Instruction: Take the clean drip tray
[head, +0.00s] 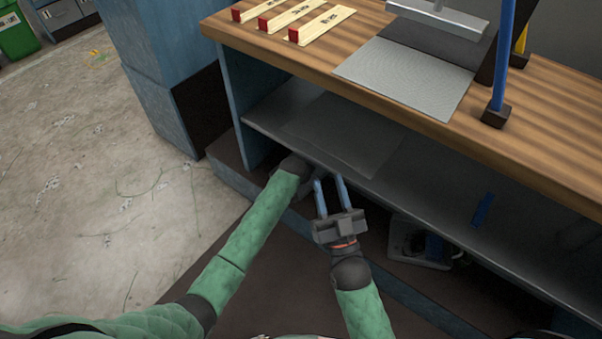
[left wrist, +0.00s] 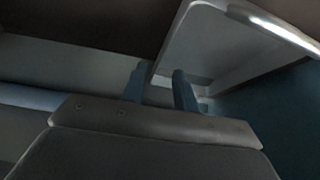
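A pale grey tray with a raised rim (left wrist: 215,45) shows in the left wrist view at the upper right; I take it for the drip tray, but cannot tell whether it is clean. My left gripper (left wrist: 160,90) has its two blue fingers apart, with the tray's near edge appearing between their tips; contact is unclear. In the head view my left arm reaches under the bench shelf, and its fingers are hidden. My right gripper (head: 329,197) is open and empty, in front of the shelf edge. A flat grey rectangle (head: 345,148) lies on the shelf; it may be a sheet.
The grey shelf (head: 450,215) runs under the wooden bench top (head: 280,50). The top holds a mesh mat (head: 405,75), labelled wooden strips (head: 321,24) and a blue post (head: 503,60). A white-and-dark item (head: 408,240) sits below the shelf.

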